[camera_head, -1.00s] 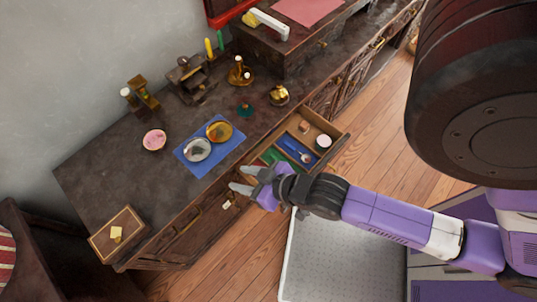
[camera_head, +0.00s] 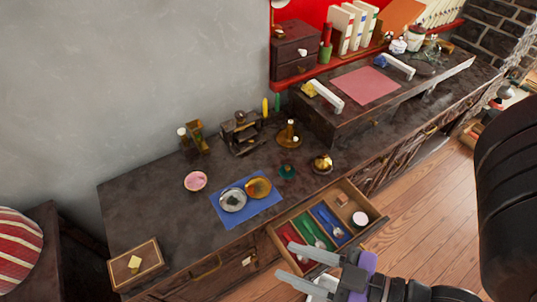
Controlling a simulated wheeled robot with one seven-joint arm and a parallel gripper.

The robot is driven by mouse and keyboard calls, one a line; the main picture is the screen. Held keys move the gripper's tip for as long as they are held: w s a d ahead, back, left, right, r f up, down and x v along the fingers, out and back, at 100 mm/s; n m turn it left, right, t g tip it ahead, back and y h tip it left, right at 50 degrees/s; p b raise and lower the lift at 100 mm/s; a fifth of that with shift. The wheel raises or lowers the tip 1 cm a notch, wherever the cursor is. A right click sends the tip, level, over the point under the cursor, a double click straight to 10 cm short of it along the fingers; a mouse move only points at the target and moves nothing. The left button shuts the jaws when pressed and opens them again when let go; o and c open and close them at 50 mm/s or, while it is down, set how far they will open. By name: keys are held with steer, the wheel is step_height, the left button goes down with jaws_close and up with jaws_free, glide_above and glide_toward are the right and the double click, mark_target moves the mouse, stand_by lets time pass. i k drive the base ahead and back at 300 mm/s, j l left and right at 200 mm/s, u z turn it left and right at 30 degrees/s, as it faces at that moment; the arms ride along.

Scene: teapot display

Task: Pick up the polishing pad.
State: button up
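No thing is plainly marked as the polishing pad. A pink round piece (camera_head: 195,181) in a small dish on the dark cabinet top, left of the blue cloth (camera_head: 218,217), may be it. A small yellow block (camera_head: 134,262) on a wooden box at the cabinet's left end is another candidate. A white round item (camera_head: 360,219) lies in the open drawer (camera_head: 380,237). My gripper (camera_head: 284,259) is open, its two grey fingers apart with nothing seen between them. It appears over or in front of the drawer's near left part; its height is unclear.
Two round metal dishes (camera_head: 258,188) lie on the blue cloth. A candlestick (camera_head: 289,136), a brass pot (camera_head: 322,163) and a dark device (camera_head: 241,133) stand behind. The raised shelf (camera_head: 430,90) is at right.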

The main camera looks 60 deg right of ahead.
mark_target(341, 200)
steer(key=z, duration=0.8)
steer(key=k+z, duration=0.25)
steer(key=z, duration=0.15)
steer(key=k+z, duration=0.35)
steer(key=i, duration=0.05)
